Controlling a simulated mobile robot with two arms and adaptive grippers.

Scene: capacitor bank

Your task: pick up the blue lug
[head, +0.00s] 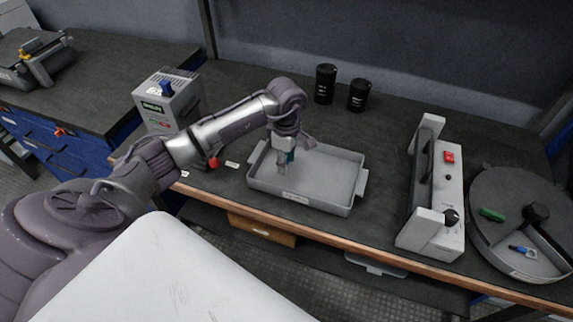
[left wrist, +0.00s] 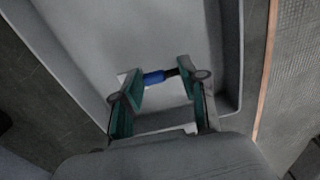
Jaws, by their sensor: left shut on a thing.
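My left gripper (head: 284,166) reaches down into the grey rectangular tray (head: 318,196) on the bench. In the left wrist view, the green-padded fingers (left wrist: 160,82) are shut on the blue lug (left wrist: 153,78), a short blue sleeve with a dark end at the right. It lies across the gap between the fingertips, over the tray floor. I cannot tell whether it touches the floor. In the head view the fingers hide the lug. My right gripper is not in view.
A grey boxed unit (head: 165,103) stands left of the tray, and two black cylinders (head: 326,83) (head: 358,95) stand behind. A white-and-grey device (head: 433,190) is at right. A round tray (head: 487,235) holds a green piece (head: 491,214), a small blue piece (head: 523,252) and a black-headed tool (head: 536,212).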

